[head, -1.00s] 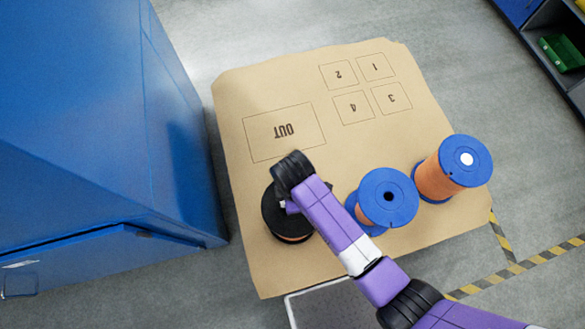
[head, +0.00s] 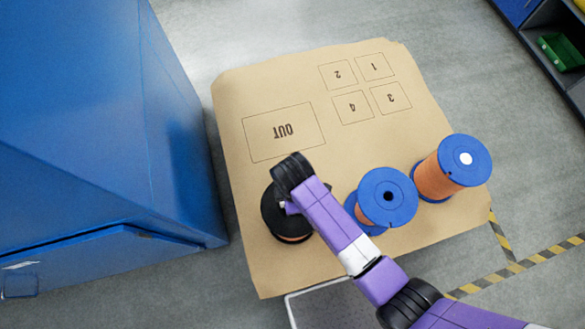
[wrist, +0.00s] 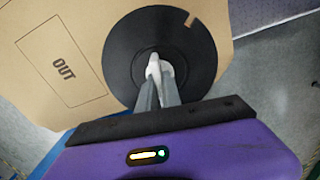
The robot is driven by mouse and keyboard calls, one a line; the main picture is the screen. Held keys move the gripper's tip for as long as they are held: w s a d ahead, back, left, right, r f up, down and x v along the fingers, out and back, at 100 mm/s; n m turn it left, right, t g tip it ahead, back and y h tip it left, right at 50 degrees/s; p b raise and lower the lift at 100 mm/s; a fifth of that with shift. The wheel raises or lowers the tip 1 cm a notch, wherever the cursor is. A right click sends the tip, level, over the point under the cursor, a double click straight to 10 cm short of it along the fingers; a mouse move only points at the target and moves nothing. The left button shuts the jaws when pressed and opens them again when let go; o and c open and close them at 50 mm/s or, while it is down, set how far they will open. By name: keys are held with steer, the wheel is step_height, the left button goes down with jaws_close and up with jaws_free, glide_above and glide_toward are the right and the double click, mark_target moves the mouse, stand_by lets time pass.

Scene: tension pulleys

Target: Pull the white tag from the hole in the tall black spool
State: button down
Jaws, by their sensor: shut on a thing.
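The tall black spool (head: 270,222) with an orange winding stands on the brown sheet at the left of the spools, partly covered by my arm in the head view. In the wrist view its black top flange (wrist: 122,52) fills the upper middle, with a notch at its rim. My gripper (wrist: 157,80) is shut on the white tag (wrist: 153,62) at the centre of the flange. Only the tag's upper end shows between the fingers. The fingers hide the hole, so I cannot tell how deep the tag sits.
The OUT box (head: 260,125) and numbered squares are empty. A blue cabinet (head: 110,130) stands left.

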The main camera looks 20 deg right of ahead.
steer(key=shift+r+p, duration=1.6)
steer(key=shift+p, duration=0.2)
stand_by(0.5)
step_height(320, 180, up, 2)
steer(key=shift+p, duration=1.1)
steer(key=shift+r, duration=0.9)
steer(key=w+d+r+m+b, duration=0.3)
steer(key=d+m, duration=0.3)
steer(key=m, duration=0.2)
steer(key=w+d+r+m+b, duration=0.3)
steer(key=w+d+m+b, duration=0.1)
steer(key=d+m, duration=0.3)
steer(key=shift+w+d+r+m, duration=0.15)
steer(key=shift+w+m, duration=0.45)
steer(key=shift+m, duration=0.1)
